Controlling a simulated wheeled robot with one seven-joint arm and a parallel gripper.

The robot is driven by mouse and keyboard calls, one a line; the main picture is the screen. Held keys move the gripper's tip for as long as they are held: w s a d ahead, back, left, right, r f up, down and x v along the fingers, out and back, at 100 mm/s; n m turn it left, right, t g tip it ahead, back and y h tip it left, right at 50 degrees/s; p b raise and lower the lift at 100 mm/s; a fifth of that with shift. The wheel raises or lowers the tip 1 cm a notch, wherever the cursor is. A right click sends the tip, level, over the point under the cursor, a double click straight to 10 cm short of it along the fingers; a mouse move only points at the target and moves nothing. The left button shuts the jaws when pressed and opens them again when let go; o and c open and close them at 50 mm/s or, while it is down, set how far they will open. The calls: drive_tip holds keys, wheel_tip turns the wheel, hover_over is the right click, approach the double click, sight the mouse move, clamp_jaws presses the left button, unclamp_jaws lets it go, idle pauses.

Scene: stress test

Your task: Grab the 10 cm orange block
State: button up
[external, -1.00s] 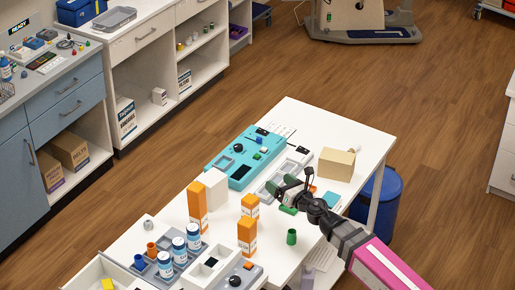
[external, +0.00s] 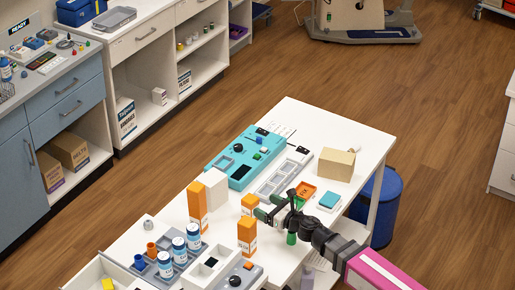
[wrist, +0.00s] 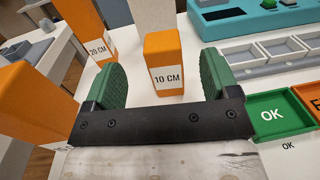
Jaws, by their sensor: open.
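The orange block labelled 10 CM (wrist: 163,70) stands upright on the white table and appears between my two green fingers in the wrist view. It is the shortest orange block (external: 249,203) in the external view, partly hidden by my gripper. My gripper (external: 268,207) is open and empty, at the block's right side. Its fingers (wrist: 163,80) flank the block in the wrist view, with gaps on both sides. I cannot tell how far the fingers reach around it.
A taller 20 CM orange block (wrist: 86,28) stands behind left. Another orange block (wrist: 28,95) is close by my left finger; its label is mostly hidden. A white block (external: 214,185) stands behind. A green OK tray (wrist: 275,113) lies to the right.

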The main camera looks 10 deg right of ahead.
sight(256, 202)
drive_tip(key=shift+f, duration=0.4)
drive_tip(key=shift+w+a, duration=0.2)
drive_tip(key=shift+w, duration=0.1)
drive_tip(key=shift+x, duration=3.4)
drive_tip(key=c, duration=1.1)
